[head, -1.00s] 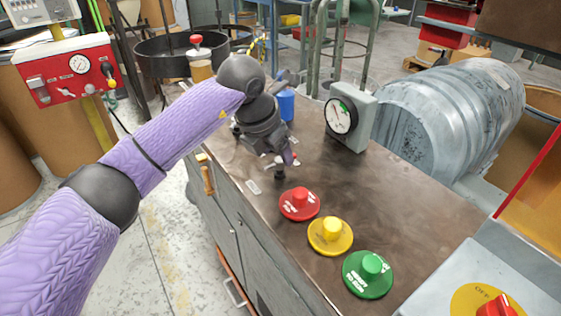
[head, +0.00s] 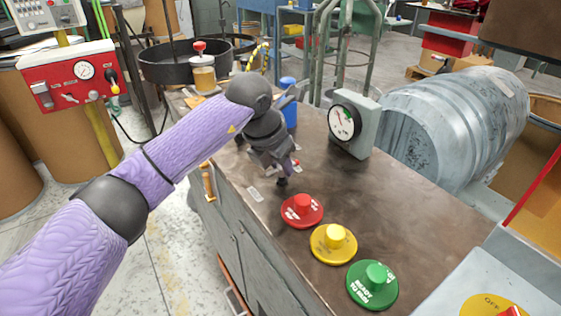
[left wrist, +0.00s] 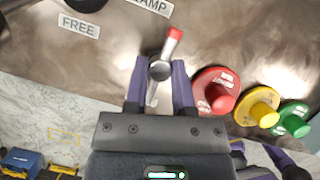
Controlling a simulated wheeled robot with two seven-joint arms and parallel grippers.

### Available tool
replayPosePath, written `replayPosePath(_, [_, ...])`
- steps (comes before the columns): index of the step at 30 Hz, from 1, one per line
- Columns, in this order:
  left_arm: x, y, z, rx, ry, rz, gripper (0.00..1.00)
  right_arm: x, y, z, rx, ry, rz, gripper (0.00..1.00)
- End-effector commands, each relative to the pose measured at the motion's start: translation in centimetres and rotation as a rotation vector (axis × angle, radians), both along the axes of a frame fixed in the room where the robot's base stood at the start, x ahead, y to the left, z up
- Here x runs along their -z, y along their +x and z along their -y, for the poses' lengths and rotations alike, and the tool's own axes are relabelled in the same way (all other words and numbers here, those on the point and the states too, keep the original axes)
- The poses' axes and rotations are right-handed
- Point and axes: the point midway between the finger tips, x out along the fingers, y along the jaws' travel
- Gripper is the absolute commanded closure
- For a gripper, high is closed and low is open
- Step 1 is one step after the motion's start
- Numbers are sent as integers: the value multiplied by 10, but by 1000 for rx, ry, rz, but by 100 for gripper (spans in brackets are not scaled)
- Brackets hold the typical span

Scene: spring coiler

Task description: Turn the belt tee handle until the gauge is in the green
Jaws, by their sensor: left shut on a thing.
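The tee handle (left wrist: 173,44) shows in the left wrist view as a thin bar with a red end and a round dark hub, standing on the bench top. My left gripper (left wrist: 159,88) is shut on it, with a purple finger on each side of the bar below the hub. In the head view my left gripper (head: 287,168) is low over the bench and hides most of the handle. The gauge (head: 343,122) is a round white dial on a grey box behind and right of the gripper. Its needle and green zone are too small to read surely. My right gripper is not in view.
Red (head: 302,210), yellow (head: 334,243) and green (head: 372,285) knobbed discs lie on the bench (head: 415,215) in front. A blue cup (head: 289,112) stands behind my gripper. Labels reading "FREE" (left wrist: 79,25) and "CLAMP" (left wrist: 152,5) lie near the handle.

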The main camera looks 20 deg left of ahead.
Motion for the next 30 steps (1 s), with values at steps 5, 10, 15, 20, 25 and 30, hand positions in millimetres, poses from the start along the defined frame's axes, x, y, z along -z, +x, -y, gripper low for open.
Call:
replayPosePath(5, [-1,0,0,39,-1,1,100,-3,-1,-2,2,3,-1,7])
replayPosePath(10, [-2,0,-1,136,0,1,100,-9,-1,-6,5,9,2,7])
replayPosePath(15, [-2,1,-1,279,-1,2,100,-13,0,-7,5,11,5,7])
replayPosePath(20, [-1,1,-2,425,-1,0,100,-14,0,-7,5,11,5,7])
replayPosePath(25, [0,2,-2,568,-2,1,100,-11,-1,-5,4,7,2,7])
replayPosePath(30, [1,3,-2,688,-2,2,100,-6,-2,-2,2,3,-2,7])
